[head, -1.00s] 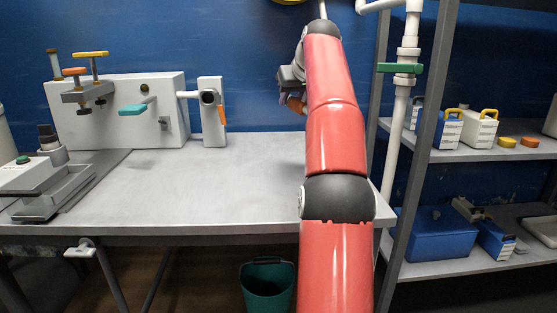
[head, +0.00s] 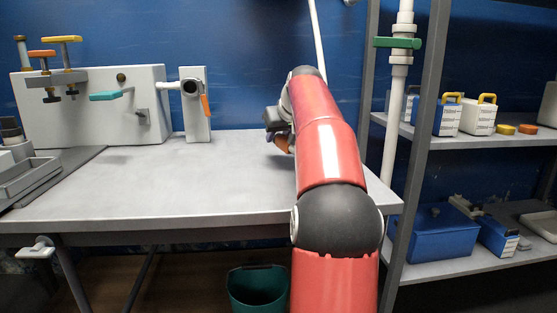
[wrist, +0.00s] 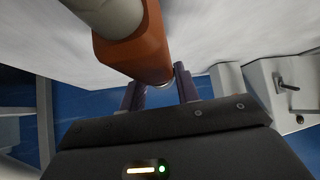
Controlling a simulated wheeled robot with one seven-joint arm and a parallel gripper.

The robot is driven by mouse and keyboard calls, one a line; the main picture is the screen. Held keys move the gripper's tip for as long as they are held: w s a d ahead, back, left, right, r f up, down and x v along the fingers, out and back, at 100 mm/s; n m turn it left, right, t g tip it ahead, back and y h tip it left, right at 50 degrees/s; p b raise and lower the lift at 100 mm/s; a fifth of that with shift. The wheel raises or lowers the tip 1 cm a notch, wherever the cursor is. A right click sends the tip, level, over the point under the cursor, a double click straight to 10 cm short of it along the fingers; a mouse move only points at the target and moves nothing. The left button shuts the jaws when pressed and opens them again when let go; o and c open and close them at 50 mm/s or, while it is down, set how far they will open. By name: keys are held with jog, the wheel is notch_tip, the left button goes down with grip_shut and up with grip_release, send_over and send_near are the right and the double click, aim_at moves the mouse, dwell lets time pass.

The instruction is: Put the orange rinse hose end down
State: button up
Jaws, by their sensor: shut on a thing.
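The orange rinse hose end (wrist: 135,52) is held between the two dark fingers of my gripper (wrist: 161,90) in the wrist view. A pale grey hose part (wrist: 108,12) joins it at the top of that view. In the head view my gripper (head: 274,128) is at the left side of my red arm, with the orange hose end (head: 282,144) below it, over the back of the grey bench (head: 200,182). My arm partly hides it. I cannot tell whether the hose end touches the bench top.
A white panel unit (head: 85,125) with orange, yellow and teal handles stands at the back left, beside a white post with a valve (head: 197,125). A shelf rack (head: 470,150) is at the right. A teal bin (head: 257,288) is below the bench. The bench middle is clear.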

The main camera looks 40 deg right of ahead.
aim_at(278, 160)
jog(key=shift+f+b, duration=0.8)
jog(key=shift+f, duration=1.2)
jog(key=shift+f, duration=0.25)
jog(key=o, duration=1.1)
jog(key=shift+r, duration=0.1)
jog(key=shift+r, duration=0.2)
jog(key=p+v, duration=0.1)
jog(key=v, duration=1.1)
jog(key=shift+f+p, duration=0.1)
jog(key=shift+p, duration=0.2)
